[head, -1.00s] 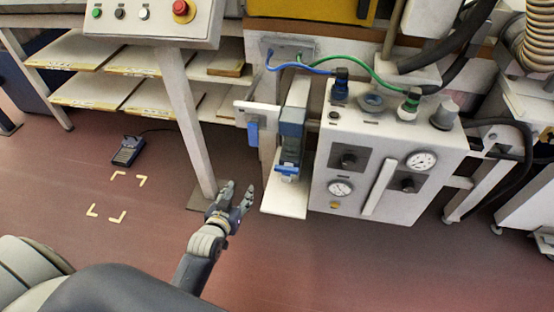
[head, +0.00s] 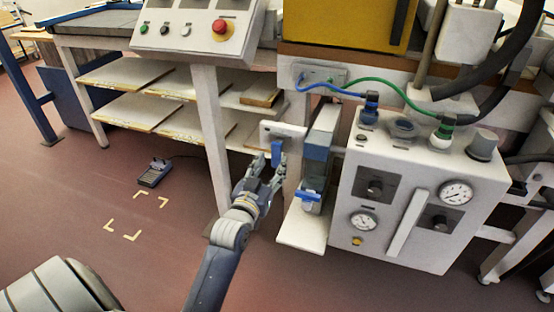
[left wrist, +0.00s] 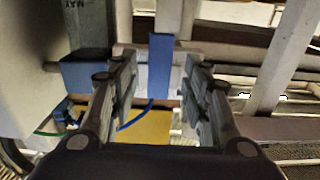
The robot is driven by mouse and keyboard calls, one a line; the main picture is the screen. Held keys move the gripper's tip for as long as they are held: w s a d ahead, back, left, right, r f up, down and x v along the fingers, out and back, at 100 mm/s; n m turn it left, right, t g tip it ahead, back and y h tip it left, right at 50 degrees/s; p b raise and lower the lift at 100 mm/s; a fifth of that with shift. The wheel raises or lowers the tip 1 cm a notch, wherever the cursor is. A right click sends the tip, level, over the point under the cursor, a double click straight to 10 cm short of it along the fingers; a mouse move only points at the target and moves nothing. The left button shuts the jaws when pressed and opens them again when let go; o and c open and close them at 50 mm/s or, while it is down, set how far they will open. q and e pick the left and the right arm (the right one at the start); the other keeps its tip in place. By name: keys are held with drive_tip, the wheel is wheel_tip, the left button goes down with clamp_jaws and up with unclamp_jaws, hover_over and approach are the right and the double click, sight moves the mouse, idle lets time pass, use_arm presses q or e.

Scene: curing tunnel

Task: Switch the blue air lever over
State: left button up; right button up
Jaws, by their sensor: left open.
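The blue air lever (head: 277,152) hangs down on a white plate (head: 283,130) left of the air unit. My left gripper (head: 267,172) is open just below and in front of it. In the left wrist view the blue lever (left wrist: 160,66) shows upright between the two spread fingers, a little beyond the tips, with space on both sides. I cannot tell whether a finger touches it. My right gripper is not in view.
A grey-blue filter unit (head: 315,165) with a blue handle (head: 307,196) stands close to the right of the lever. The white gauge box (head: 410,192) is further right. A white leg (head: 215,135) stands to the left. A pedal (head: 154,173) lies on the floor.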

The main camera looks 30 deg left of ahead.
sight(275, 158)
use_arm(q)
drive_tip(key=shift+b+x, duration=0.35)
drive_tip(key=shift+x, duration=1.95)
clamp_jaws()
